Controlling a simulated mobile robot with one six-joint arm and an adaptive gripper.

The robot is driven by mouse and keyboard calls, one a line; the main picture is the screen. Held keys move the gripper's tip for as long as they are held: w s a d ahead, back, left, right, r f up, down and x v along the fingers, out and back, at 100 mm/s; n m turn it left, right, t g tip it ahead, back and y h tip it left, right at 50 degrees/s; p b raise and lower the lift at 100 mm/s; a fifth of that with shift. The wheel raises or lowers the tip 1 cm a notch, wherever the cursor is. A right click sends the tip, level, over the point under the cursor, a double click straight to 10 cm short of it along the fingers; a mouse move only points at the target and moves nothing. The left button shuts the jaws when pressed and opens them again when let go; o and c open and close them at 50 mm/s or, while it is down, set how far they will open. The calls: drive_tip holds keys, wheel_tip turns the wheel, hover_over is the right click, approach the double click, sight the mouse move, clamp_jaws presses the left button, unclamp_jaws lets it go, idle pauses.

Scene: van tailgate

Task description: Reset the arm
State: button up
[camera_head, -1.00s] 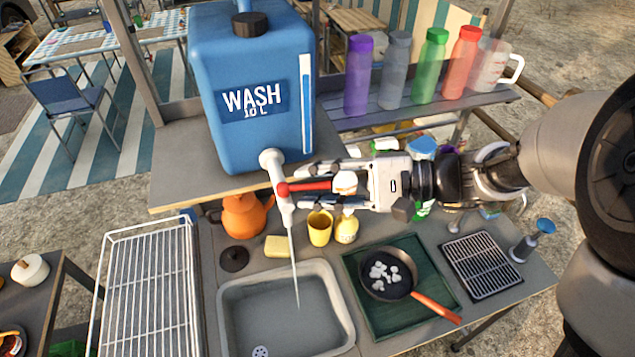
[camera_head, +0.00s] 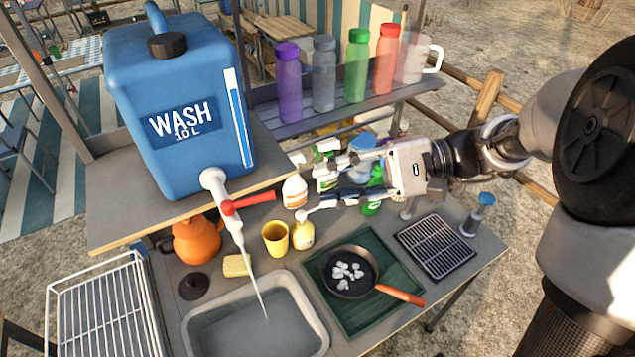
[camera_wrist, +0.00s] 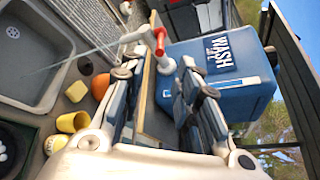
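My gripper (camera_head: 308,187) is in the head view, reaching in from the right above the counter. Its two fingers are spread with nothing between them; they also stand apart in the wrist view (camera_wrist: 162,86). The blue WASH water container (camera_head: 178,112) stands on a raised shelf. Its white tap (camera_head: 222,195) has a red lever (camera_head: 249,202) pointing right, toward my gripper but apart from it. A thin stream of water (camera_head: 252,272) runs from the tap into the sink (camera_head: 318,318). The tap lever also shows in the wrist view (camera_wrist: 159,41).
Below my gripper are a yellow cup (camera_head: 275,238), a yellow bottle (camera_head: 303,236) and a pan (camera_head: 337,284) on a green tray (camera_head: 402,277). Several coloured bottles line the back shelf (camera_head: 345,113). A white rack (camera_head: 105,315) stands at left.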

idle(0.4)
drive_tip(key=s+d+f+n+t+h+b, duration=0.1)
drive_tip(key=s+d+f+h, duration=0.1)
drive_tip(key=s+f+h, duration=0.3)
drive_tip(key=s+d+f+n+h+b, duration=0.1)
drive_tip(key=s+f+h+b, duration=0.15)
drive_tip(key=s, duration=0.45)
drive_tip(key=s+d+f+n+t+h+b, duration=0.1)
drive_tip(key=d+t+h, duration=0.4)
drive_tip(key=d, duration=0.5)
drive_tip(key=shift+s+f+n+h+b, duration=0.35)
drive_tip(key=shift+s+f+n+h, duration=0.35)
drive_tip(key=shift+s+h, duration=0.45)
drive_tip(key=shift+o, duration=0.2)
drive_tip(key=shift+d+r+t, duration=0.1)
drive_tip(key=shift+d+t, duration=0.3)
drive_tip(key=shift+o, duration=1.1)
drive_tip(key=shift+w+d+h, duration=0.15)
drive_tip(key=shift+h, duration=0.15)
